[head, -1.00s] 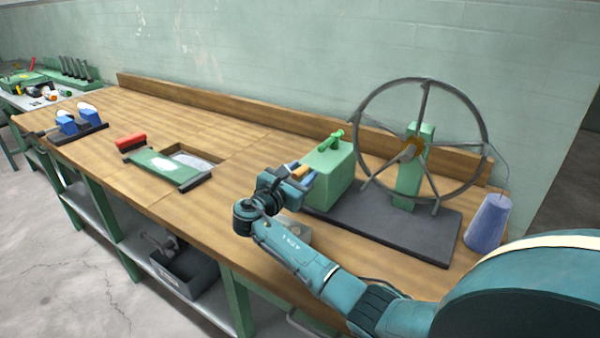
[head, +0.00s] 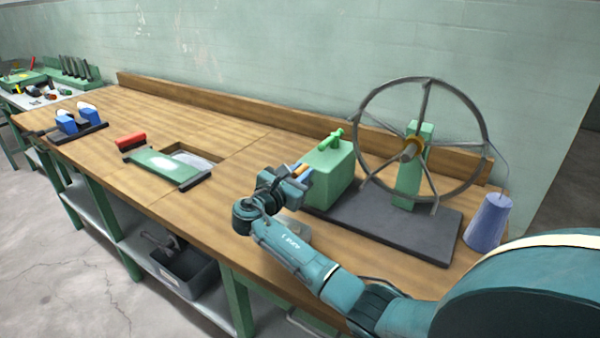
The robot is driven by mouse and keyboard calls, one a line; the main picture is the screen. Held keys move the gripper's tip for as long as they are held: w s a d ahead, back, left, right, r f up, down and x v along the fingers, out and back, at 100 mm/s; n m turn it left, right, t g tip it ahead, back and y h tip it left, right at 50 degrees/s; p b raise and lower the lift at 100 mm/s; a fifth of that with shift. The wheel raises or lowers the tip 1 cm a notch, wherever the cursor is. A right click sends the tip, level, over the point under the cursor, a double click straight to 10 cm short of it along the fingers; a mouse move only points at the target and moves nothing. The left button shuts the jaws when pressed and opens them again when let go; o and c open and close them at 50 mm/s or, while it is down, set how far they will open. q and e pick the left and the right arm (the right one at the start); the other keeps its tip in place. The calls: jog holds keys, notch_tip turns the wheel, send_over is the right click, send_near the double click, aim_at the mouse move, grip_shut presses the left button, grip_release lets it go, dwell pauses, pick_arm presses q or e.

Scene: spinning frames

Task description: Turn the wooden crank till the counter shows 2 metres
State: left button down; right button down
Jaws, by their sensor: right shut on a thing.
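A large grey spoked wheel (head: 425,82) stands on a green post (head: 407,187) on a dark base plate (head: 420,232). A green box (head: 331,172) with a green handle on top stands at the plate's left end. My right gripper (head: 302,174) is at the left side of this box, shut on the wooden crank (head: 301,168), of which only a small orange-brown bit shows. The rest of the crank is hidden by the gripper. No counter reading can be made out. My left gripper is not in view.
A blue-violet cone (head: 488,222) stands right of the base plate. A green-and-white tool (head: 168,168) and a red block (head: 130,141) lie on the bench (head: 115,190) at left, with blue pieces (head: 78,121) beyond. A grey bin (head: 184,276) sits on the lower shelf.

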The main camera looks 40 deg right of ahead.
jog(key=shift+s, duration=0.1)
jog(key=shift+s+d+f+m+b, duration=0.2)
jog(key=shift+s+m, duration=0.3)
jog(key=shift+m, duration=0.65)
jog(key=shift+s+d+f+m+b, duration=0.2)
jog(key=shift+s+m, duration=0.35)
jog(key=shift+m, duration=0.65)
jog(key=shift+s+d+f+m+b, duration=0.2)
jog(key=shift+s+m, duration=0.3)
jog(key=shift+m, duration=0.65)
jog(key=c, duration=1.3)
grip_release()
